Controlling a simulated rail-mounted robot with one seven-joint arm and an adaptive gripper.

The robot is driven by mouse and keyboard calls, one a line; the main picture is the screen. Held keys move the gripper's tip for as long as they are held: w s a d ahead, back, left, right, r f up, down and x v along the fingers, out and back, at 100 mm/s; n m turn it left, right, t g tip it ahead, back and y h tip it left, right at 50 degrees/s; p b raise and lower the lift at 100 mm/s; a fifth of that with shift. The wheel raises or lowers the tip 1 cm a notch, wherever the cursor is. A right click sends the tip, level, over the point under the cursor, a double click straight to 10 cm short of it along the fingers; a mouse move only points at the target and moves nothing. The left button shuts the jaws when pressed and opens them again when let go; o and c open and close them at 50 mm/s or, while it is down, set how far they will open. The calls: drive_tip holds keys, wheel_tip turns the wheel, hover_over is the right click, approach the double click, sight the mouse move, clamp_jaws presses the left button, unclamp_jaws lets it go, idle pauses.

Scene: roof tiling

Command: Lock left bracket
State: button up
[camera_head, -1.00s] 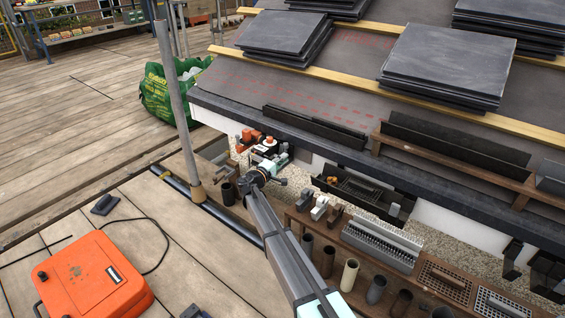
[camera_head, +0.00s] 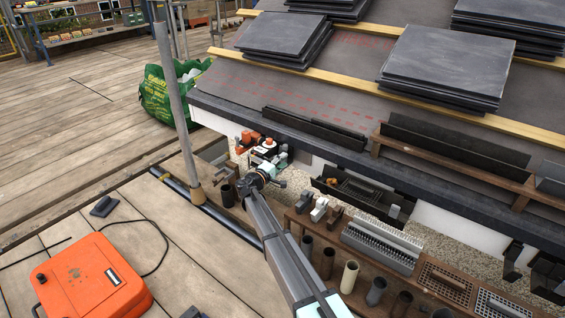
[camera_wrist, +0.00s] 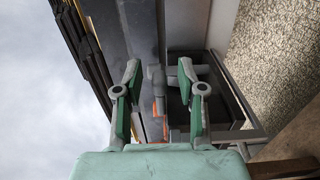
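My gripper (camera_wrist: 160,72) has two green-padded fingers in the wrist view. They stand apart, and no object is clearly clamped between them. A grey lever-like part (camera_wrist: 155,75) shows in the gap, with a thin orange edge (camera_wrist: 158,108) near it. I cannot tell whether a finger touches the grey part. In the head view my gripper (camera_head: 274,166) is below the left part of the eave, beside a cluster of orange, black and white parts (camera_head: 262,146). I cannot tell the left bracket apart with certainty; the arm end partly covers this area.
A dark gutter-like length (camera_head: 313,130) lies on the roof edge. A black tray (camera_head: 362,192) and a grey ribbed piece (camera_head: 382,245) sit to the right. A scaffold pole (camera_head: 177,100) stands to the left. An orange case (camera_head: 92,280) rests on the planks.

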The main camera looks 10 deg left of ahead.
drive_tip(key=v, duration=1.1)
drive_tip(key=shift+s+a, duration=0.15)
drive_tip(key=shift+s, duration=0.2)
drive_tip(key=shift+r, duration=0.1)
